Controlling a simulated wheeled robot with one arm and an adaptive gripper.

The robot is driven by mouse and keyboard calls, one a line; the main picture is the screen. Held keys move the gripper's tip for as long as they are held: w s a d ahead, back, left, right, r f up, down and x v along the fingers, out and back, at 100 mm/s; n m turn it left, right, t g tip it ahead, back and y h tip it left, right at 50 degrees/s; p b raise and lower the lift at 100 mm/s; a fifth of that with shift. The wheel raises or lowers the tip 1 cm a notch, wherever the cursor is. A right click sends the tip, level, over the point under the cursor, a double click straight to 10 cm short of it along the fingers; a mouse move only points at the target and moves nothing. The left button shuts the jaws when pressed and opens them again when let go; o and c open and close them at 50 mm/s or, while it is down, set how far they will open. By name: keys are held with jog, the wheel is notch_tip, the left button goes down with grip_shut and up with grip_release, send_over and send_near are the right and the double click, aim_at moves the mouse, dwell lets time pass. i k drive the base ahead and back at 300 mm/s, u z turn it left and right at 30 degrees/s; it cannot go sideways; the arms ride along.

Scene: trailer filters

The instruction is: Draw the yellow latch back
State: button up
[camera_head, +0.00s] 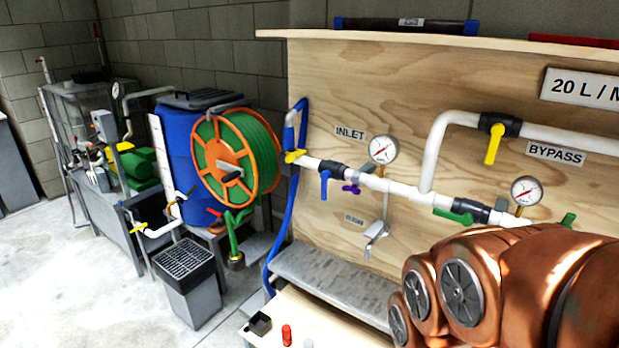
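Several yellow parts show, and I cannot tell for sure which is the latch. A small yellow piece (294,156) sits where the blue hose (283,225) meets the white pipe (400,187) at the board's left edge. A yellow lever (494,144) hangs down from the black valve on the bypass pipe. Small yellow handles (140,227) are on the low pipe at the left. My copper-coloured arm covers the lower right and hides part of the board and pipework. My gripper is out of view.
The plywood board (315,90) carries gauges (383,149) and valves with blue, purple and green handles. A grey ledge (330,283) runs below it. A blue barrel (180,135), hose reel (235,158) and grey bin (188,285) stand left. Floor at far left is clear.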

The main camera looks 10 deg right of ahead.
aim_at(291, 157)
jog(key=u, duration=0.05)
jog(key=k, duration=0.6)
jog(key=u, duration=0.45)
jog(key=i, duration=1.15)
jog(key=u, duration=0.35)
